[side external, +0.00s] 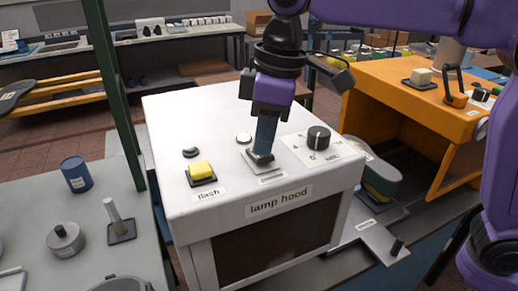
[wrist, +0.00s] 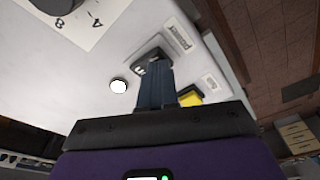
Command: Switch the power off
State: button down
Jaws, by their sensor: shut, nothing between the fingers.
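A white box labelled "lamp hood" (side external: 165,120) stands in the middle of the side view. A small dark rocker switch (side external: 262,160) sits on a pale plate on its top. The switch also shows in the wrist view (wrist: 150,62), with a label (wrist: 178,37) beside it that seems to read "power". My gripper (side external: 263,151) points down with its blue fingers shut and empty. The fingertips are at the switch and hide part of it. They appear to touch it, but I cannot tell which way the rocker is tipped. A white round lamp (wrist: 118,86) is beside it.
On the same top are a yellow flash button (side external: 201,170), a dark green lamp (side external: 190,152) and a black dial (side external: 318,138). A green post (side external: 118,90) stands at the left. An orange bench (side external: 400,100) is at the right.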

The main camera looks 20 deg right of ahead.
jog(key=shift+f, duration=0.4)
jog(key=shift+r, duration=3.55)
jog(key=shift+d, duration=0.1)
jog(key=w+d+f, duration=0.1)
jog(key=d, duration=0.2)
jog(key=d+f+m+h, duration=0.1)
jog(key=d, duration=0.3)
jog(key=w+d+f+m+h, duration=0.1)
jog(key=d, duration=0.2)
jog(key=shift+w+d+f+t, duration=0.3)
jog(key=shift+d+f, duration=0.05)
jog(key=s+d+f+m+h, duration=0.1)
jog(key=d+f+h, duration=0.15)
jog(key=d, duration=0.55)
jog(key=s+d+f+n+y, duration=0.1)
jog(key=s+d+f, duration=0.2)
jog(key=s+f, duration=0.2)
jog(key=s+d+f+n+g+y, duration=0.1)
jog(key=s+d+f, duration=0.3)
jog(key=s, duration=0.6)
jog(key=s+d+f+n+y, duration=0.1)
jog(key=s+d+f, duration=0.2)
jog(key=s+f, duration=0.3)
jog(key=shift+s+d+f+n, duration=0.25)
jog(key=shift+s+d+n, duration=0.1)
jog(key=shift+s, duration=0.75)
